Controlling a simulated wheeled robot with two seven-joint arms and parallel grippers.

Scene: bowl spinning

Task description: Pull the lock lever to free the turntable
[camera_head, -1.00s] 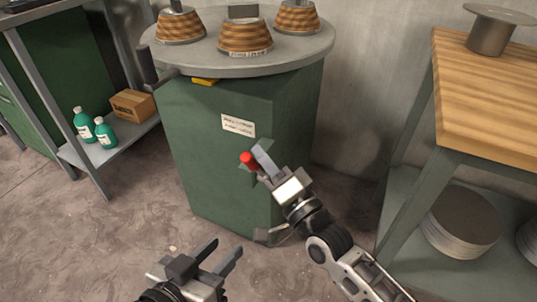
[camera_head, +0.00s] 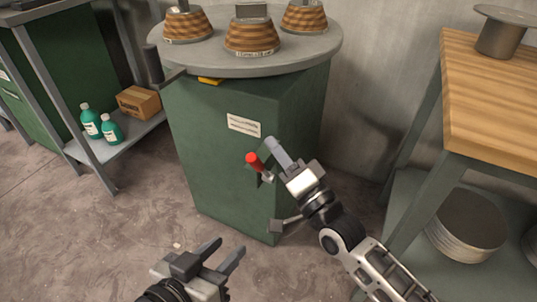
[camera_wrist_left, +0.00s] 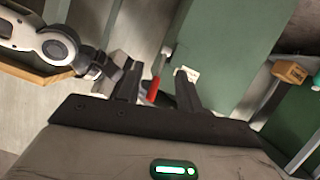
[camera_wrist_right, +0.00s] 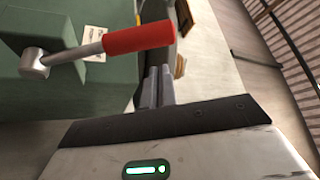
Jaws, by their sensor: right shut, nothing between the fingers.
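The lock lever, a metal rod with a red grip (camera_head: 255,161), sticks out from the side of the green cabinet (camera_head: 215,165). In the right wrist view the lever's red grip (camera_wrist_right: 139,37) passes close by the fingertips, outside them. My right gripper (camera_head: 274,147) is shut and empty beside the lever; I cannot tell whether it touches it. The round grey turntable (camera_head: 225,62) tops the cabinet. My left gripper (camera_head: 226,250) is open and empty, low in front of the cabinet. In the left wrist view the red grip (camera_wrist_left: 153,89) shows beyond its open fingers.
Several wooden bowls (camera_head: 252,37) stand on the turntable. A pedal-like part (camera_head: 278,225) sits low on the cabinet. A wooden workbench (camera_head: 495,95) stands at right. At left, a shelf (camera_head: 140,130) holds green bottles and a box (camera_head: 138,102). Open floor lies in front.

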